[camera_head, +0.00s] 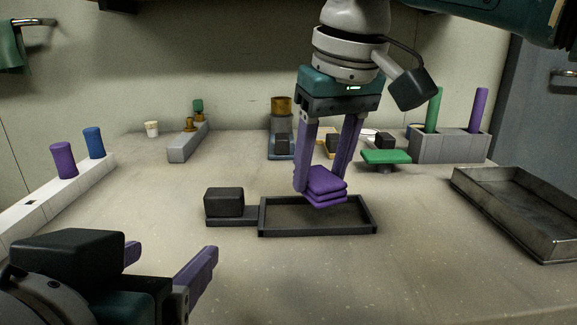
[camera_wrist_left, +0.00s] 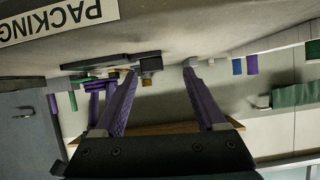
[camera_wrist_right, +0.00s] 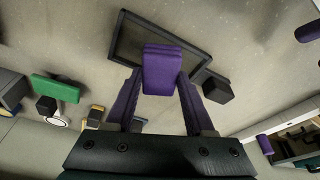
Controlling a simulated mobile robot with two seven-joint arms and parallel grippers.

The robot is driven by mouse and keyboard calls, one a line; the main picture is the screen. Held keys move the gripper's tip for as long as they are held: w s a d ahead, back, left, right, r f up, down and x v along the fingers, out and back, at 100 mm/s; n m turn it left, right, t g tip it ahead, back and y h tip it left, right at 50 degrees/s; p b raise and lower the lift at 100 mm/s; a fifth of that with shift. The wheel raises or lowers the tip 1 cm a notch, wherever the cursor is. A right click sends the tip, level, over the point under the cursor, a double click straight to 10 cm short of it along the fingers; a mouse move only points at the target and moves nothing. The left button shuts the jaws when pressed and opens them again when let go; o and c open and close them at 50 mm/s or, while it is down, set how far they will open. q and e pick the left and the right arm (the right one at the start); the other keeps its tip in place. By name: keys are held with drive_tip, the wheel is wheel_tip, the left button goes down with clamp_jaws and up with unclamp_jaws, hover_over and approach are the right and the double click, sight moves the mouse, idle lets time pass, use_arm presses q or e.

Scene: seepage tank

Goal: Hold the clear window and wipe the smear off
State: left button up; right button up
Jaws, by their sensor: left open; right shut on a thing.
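The clear window (camera_head: 318,231) lies flat on the table in a dark frame, with a black block handle (camera_head: 224,202) at its left end. The frame also shows in the right wrist view (camera_wrist_right: 168,31). I cannot make out a distinct smear on the brownish pane. My right gripper (camera_head: 322,180) is shut on a folded purple cloth (camera_head: 328,190), held over the window's far middle part. I cannot tell whether the cloth touches the pane. The cloth hides part of the pane. My left gripper (camera_head: 172,252) is open and empty, nearer and to the left of the handle.
A grey metal tray (camera_head: 528,205) is at the right. A green pad on a stand (camera_head: 386,157) and a grey holder (camera_head: 446,146) with upright rods are behind. A white rack (camera_head: 50,196) with purple and blue cylinders runs along the left. The table around the handle is clear.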

sight(223, 193)
use_arm(q)
drive_tip(key=shift+t, duration=0.8)
drive_tip(key=w+d+r, duration=0.2)
drive_tip(key=w+r, duration=0.1)
drive_tip(key=shift+d+r, duration=0.15)
drive_tip(key=shift+d, duration=0.25)
drive_tip(key=shift+s+a+f, duration=0.1)
drive_tip(key=shift+s+f, duration=0.15)
drive_tip(key=shift+f, duration=0.05)
drive_tip(key=shift+w+f+n, duration=0.15)
drive_tip(key=shift+w+n, duration=0.05)
drive_tip(key=shift+n, duration=0.1)
drive_tip(key=x, duration=1.1)
drive_tip(key=shift+w+a+f, duration=0.1)
drive_tip(key=shift+a+f, duration=0.1)
drive_tip(key=shift+f, duration=0.15)
clamp_jaws()
